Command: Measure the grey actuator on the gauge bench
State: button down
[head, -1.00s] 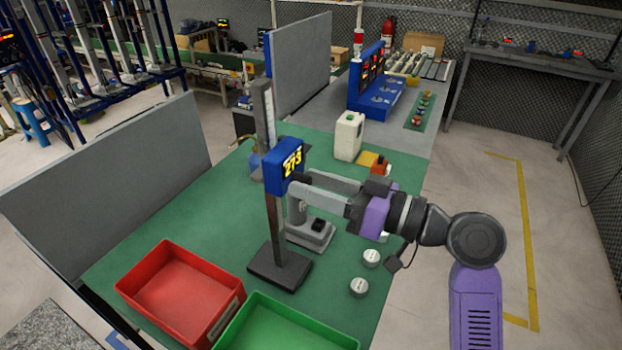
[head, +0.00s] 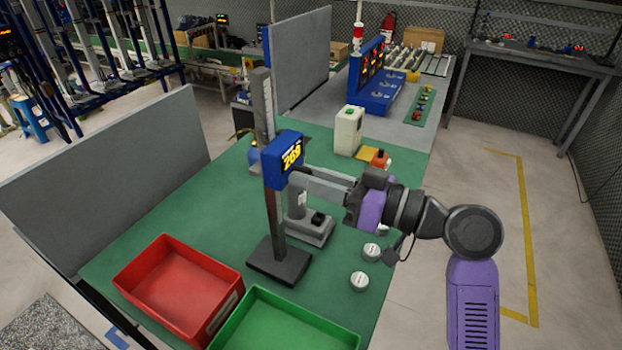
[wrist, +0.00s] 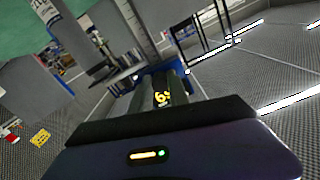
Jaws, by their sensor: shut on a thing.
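The grey actuator (head: 311,230) stands on the green bench top (head: 150,222), beside the dark foot of the height gauge (head: 279,264). It has a flat base with a black block and an upright grey part. The gauge's blue display head (head: 283,158) sits on the column above it, with yellow digits that look like 268; the last digit is unclear. My gripper (head: 304,181) reaches in from the right and is shut on the display head. The head partly hides the fingertips.
A red bin (head: 178,288) and a green bin (head: 285,325) stand at the near edge. A pale canister (head: 348,131) and a red-topped button box (head: 380,160) stand behind. A grey panel (head: 110,175) borders the left side.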

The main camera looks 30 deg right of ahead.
jog(key=c, duration=1.3)
grip_release()
jog(key=shift+o, duration=0.2)
jog(key=b+v, duration=0.1)
jog(key=v, duration=0.6)
jog(key=shift+s+d+b, duration=0.25)
jog(key=shift+s+b, duration=0.05)
jog(key=shift+b, duration=0.1)
